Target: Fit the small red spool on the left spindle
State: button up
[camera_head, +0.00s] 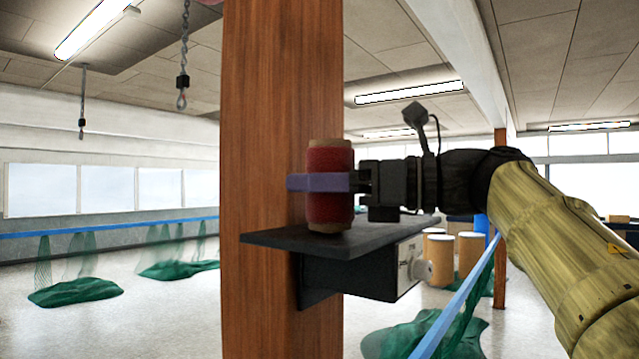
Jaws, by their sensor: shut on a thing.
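A red spool (329,210) with tan ends stands upright at the dark shelf (300,240) on the wooden post. Its lower end is at the shelf's top; I cannot tell whether it touches. My gripper (322,182) comes in from the right and is shut on the spool around its middle, with a purple finger across the near side. The far finger is mostly hidden behind the spool. No spindle shows; I cannot tell whether one is inside the spool or hidden behind it or the post.
The wooden post (262,150) stands close to the spool. A dark box with a light front and round knob (421,270) hangs under the shelf. A blue rail (455,305) and green nets (75,291) lie beyond. Tan drums (438,258) stand behind.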

jog(key=shift+f, duration=0.1)
jog(key=o, duration=1.1)
jog(key=shift+s+d+f, duration=0.1)
jog(key=shift+d, duration=0.4)
jog(key=b+v, duration=0.3)
jog(key=v, duration=1.3)
jog(key=shift+s+d, duration=0.1)
jog(key=shift+d, duration=0.05)
